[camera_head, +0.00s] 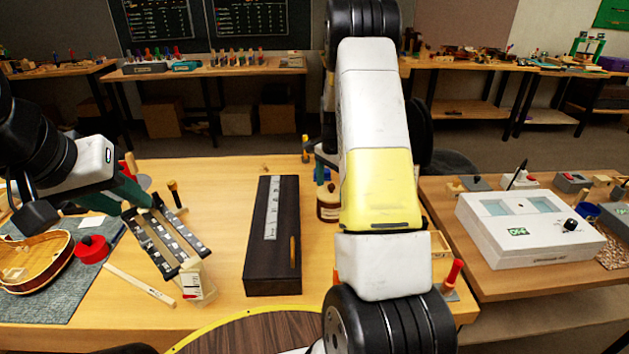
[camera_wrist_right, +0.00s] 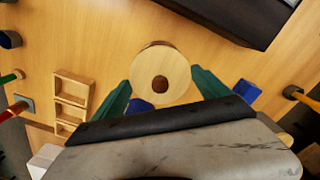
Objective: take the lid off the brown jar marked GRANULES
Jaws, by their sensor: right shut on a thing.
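The brown jar (camera_head: 328,208) with a pale label stands on the bench, partly hidden behind my right arm in the head view; I cannot read its marking. In the right wrist view a round pale wooden lid (camera_wrist_right: 160,62) with a brown centre shows from above, and it hides whatever is under it. My right gripper (camera_wrist_right: 162,90) has its green fingers on both sides of the lid, shut on it. I cannot tell whether the lid is seated or raised. My left gripper (camera_head: 146,203) is over the dark strips at left; its jaw opening is unclear.
A long dark case (camera_head: 272,270) lies mid-bench. A violin body (camera_head: 32,258), a red round item (camera_head: 92,249) and a small clear-sided box (camera_head: 196,282) are at left. A white instrument box (camera_head: 530,232) stands on the right table. A wooden compartment tray (camera_wrist_right: 73,100) shows near the jar.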

